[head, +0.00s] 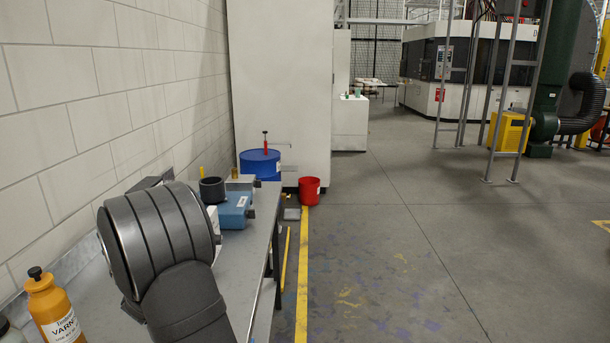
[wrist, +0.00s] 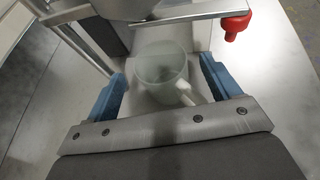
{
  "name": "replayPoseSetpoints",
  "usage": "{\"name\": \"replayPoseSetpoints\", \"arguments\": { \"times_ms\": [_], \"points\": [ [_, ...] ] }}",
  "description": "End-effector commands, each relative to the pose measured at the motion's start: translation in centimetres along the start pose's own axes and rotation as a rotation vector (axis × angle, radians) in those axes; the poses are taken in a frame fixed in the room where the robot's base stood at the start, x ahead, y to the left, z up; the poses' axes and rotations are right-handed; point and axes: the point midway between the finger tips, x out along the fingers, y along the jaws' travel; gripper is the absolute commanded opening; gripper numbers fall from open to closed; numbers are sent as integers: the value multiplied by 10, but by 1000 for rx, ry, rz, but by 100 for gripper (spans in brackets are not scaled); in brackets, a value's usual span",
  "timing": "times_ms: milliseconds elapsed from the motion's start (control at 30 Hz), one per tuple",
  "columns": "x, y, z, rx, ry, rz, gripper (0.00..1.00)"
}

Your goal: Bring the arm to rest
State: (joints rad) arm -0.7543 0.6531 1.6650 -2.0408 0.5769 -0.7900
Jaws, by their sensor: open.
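In the wrist view my gripper (wrist: 163,72) is open, with one blue finger on the left and one on the right. A pale, translucent mug (wrist: 160,66) stands between the fingers, its handle towards the lower right. Gaps show between the mug and both fingers, so it is not gripped. In the head view my dark grey arm fills the left foreground over the bench. My gripper and the mug do not show there; the arm probably hides them.
The grey bench (head: 262,232) runs along the wall, with an orange bottle (head: 52,308), a blue box (head: 236,211) and a black cup (head: 212,190). In the wrist view a metal bar and a red knob (wrist: 232,24) lie beyond the mug. Open floor lies right.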

Motion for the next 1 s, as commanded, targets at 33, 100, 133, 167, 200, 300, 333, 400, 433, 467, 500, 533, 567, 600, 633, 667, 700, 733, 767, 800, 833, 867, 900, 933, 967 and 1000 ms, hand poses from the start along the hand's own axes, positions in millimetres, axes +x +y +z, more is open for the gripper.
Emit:
{"name": "replayPoseSetpoints", "arguments": {
  "times_ms": [33, 100, 133, 167, 200, 300, 333, 400, 433, 467, 500, 533, 567, 600, 633, 667, 700, 733, 767, 800, 833, 867, 900, 933, 967, 1000],
  "points": [
    [10, -1, -1, 0, 1, -2, 82],
    [20, 0, -1, 1, 2, -1, 82],
    [25, 0, -1, 1, 2, -1, 82],
    [29, 0, 0, 1, 1, -1, 82],
    [33, -1, -1, 1, 1, -1, 82],
    [38, 0, -1, 1, -1, 0, 82],
    [36, -2, 2, 2, -2, 0, 82],
    [35, -5, 4, 1, -1, -1, 82],
    [34, -6, 4, 0, 0, -1, 82],
    [34, -6, 5, 0, 0, -1, 82],
    [34, -7, 5, 0, 0, -1, 82],
    [33, -7, 5, 0, 1, -1, 82],
    [33, -7, 5, 0, 1, -1, 82],
    [33, -7, 5, 0, 1, 0, 82],
    [33, -7, 5, 0, 1, 0, 82],
    [33, -7, 5, 0, 1, 0, 82],
    [33, -7, 5, 0, 1, -1, 82],
    [33, -7, 5, 0, 1, -1, 82],
    [33, -7, 5, 0, 1, -1, 86],
    [33, -7, 5, 1, 1, -1, 94],
    [32, -7, 5, 3, 1, -3, 99],
    [32, -7, 6, 7, 0, -6, 100],
    [30, -7, 6, 14, 0, -12, 100],
    [28, -8, 7, 23, 0, -18, 100],
    [26, -8, 7, 34, 1, -27, 100],
    [22, -9, 8, 52, 1, -43, 100]
  ]
}}
